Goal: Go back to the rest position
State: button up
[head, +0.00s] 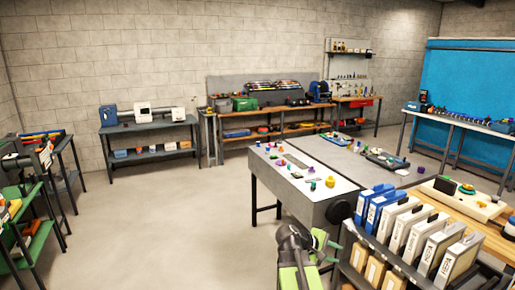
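My arm shows at the bottom centre of the head view, in green and dark grey, folded close to the right-hand cart. My gripper (322,243) seems to be at its upper end, small and partly hidden by the arm's own parts. I cannot tell whether its fingers are open or shut, and I see nothing clearly held in it. No duct brush can be made out for sure at this size.
A grey table (318,206) with small coloured parts stands just beyond my arm. A cart with blue and white binders (398,229) is close on the right. Green shelving (38,240) stands at the left. Benches line the back wall. The floor (165,220) at centre left is clear.

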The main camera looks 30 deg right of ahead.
jog(key=w+a+f+t+y, duration=0.1)
jog(key=w+a+f, duration=0.15)
jog(key=a, duration=0.45)
jog(key=w+a+f+t+y, duration=0.1)
jog(key=w+a+y, duration=0.15)
jog(key=a, duration=0.45)
jog(key=a+f+m+y, duration=0.1)
jog(key=a+f+y, duration=0.2)
jog(key=a, duration=1)
jog(key=s+a+f+m+g+y, duration=0.1)
jog(key=a+f+m+y, duration=0.1)
jog(key=a, duration=1.2)
jog(key=shift+s+a+f+m+y, duration=0.15)
jog(key=shift+s+f+m+y, duration=0.15)
jog(key=shift+f+y, duration=0.75)
jog(key=shift+r, duration=0.25)
